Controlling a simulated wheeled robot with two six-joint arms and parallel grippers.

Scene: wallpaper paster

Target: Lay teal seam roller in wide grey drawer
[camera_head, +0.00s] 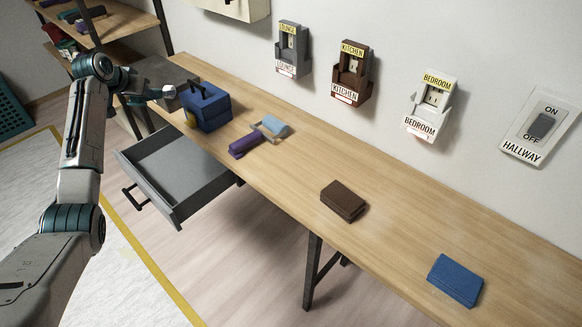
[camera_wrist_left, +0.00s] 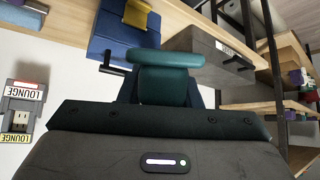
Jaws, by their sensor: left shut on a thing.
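My left gripper (camera_head: 172,92) is in front of the blue box's left end, over the table's far left part. In the left wrist view the gripper (camera_wrist_left: 163,92) is shut on the teal seam roller (camera_wrist_left: 165,57), whose bar lies crosswise beyond the fingers. In the head view the roller cannot be made out clearly. The wide grey drawer (camera_head: 181,163) is pulled out under the table. Its visible inside is empty, and the gripper is above and behind it, not over its middle. My right gripper is not in view.
A blue box (camera_head: 209,110) with a dark handle stands by the gripper; a grey box (camera_wrist_left: 205,55) is also near. A purple item (camera_head: 243,146), a light blue item (camera_head: 273,126), a brown stack (camera_head: 343,201) and a blue stack (camera_head: 455,281) lie along the table (camera_head: 395,225).

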